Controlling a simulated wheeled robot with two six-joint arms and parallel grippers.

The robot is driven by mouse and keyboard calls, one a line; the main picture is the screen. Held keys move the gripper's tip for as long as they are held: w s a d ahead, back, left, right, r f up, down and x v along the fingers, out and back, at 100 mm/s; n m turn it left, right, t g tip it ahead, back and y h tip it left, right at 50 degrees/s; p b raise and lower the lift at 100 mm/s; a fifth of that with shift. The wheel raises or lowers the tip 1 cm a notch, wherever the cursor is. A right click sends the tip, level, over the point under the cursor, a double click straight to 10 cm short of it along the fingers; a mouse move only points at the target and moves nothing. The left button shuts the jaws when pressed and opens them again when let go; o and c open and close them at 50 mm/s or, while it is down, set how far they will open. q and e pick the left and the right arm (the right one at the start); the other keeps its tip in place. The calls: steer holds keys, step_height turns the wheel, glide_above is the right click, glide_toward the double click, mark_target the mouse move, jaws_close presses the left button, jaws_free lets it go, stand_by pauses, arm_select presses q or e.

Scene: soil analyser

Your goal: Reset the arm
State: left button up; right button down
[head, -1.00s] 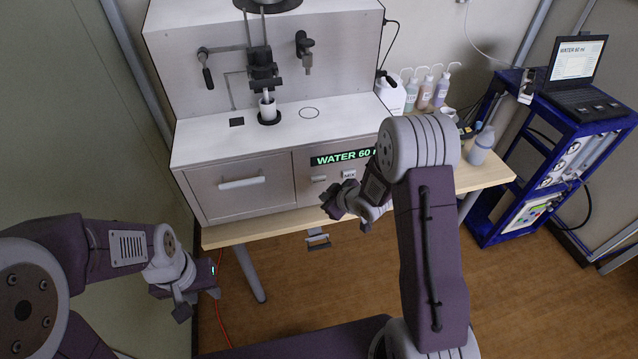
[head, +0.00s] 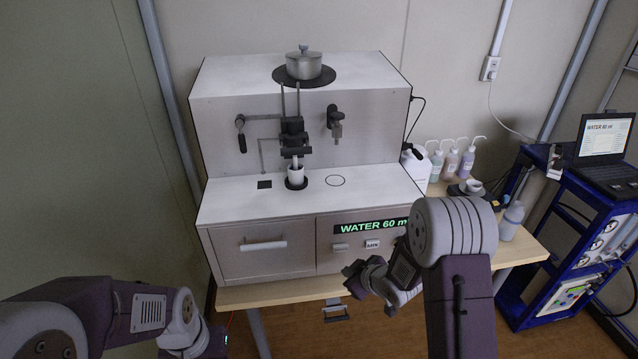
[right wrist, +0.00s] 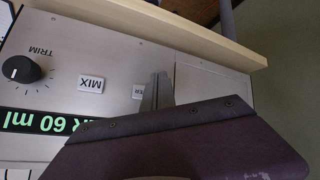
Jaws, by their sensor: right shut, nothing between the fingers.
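The soil analyser (head: 300,185) is a grey-white machine on a wooden table. Its green display (head: 370,227) reads "WATER 60 ml", partly hidden by my right arm. A white cup (head: 296,173) stands under the dark stirrer clamp. My right gripper (head: 352,278) is shut and empty, in front of the analyser's lower front panel, below the MIX button (head: 372,244). In the right wrist view the shut fingers (right wrist: 158,92) show before the panel, near the MIX button (right wrist: 91,84) and TRIM knob (right wrist: 22,69). My left arm is at lower left; its gripper's fingers are cut off by the bottom edge.
A lidded pot (head: 303,65) sits on a dark round plate atop the analyser. Several wash bottles (head: 450,163) and a white canister (head: 416,168) stand at right. A blue rack (head: 570,230) holds a laptop (head: 606,140). The drawer (head: 263,248) is shut.

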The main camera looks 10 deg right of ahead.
step_height(320, 180, up, 10)
steer(key=s+m+h, duration=0.2)
steer(key=s+d+f+m+g, duration=0.1)
steer(key=s+f+m+g, duration=0.1)
steer(key=s, duration=0.8)
steer(key=s+d+f+m+g+h, duration=0.1)
steer(key=s+f+m+g, duration=0.2)
steer(key=s, duration=0.7)
steer(key=m+g, duration=0.1)
steer(key=g, duration=0.1)
steer(key=shift+s+f+g, duration=0.2)
steer(key=shift+s+g, duration=0.05)
steer(key=shift+g, duration=0.05)
steer(key=shift+d, duration=0.1)
